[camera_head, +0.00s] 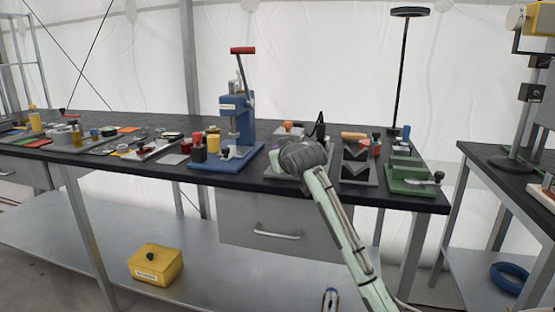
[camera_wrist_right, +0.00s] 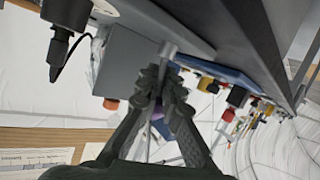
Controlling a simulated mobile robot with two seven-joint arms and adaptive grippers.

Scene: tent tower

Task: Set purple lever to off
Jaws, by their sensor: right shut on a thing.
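My right gripper (camera_head: 305,156) is over the bench, in front of a grey fixture right of the blue press. In the right wrist view its two dark fingers (camera_wrist_right: 167,78) are closed together near a grey rod. A purple part (camera_wrist_right: 159,118), which I take for the purple lever, shows between the fingers. In the head view the gripper hides the lever, so its setting cannot be read.
The blue press (camera_head: 236,115) with a red-tipped handle stands left of my right gripper. Black V-blocks (camera_head: 356,168) and a green vise (camera_head: 410,176) stand to its right. Small parts crowd the left bench. A yellow box (camera_head: 156,268) sits on the lower shelf.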

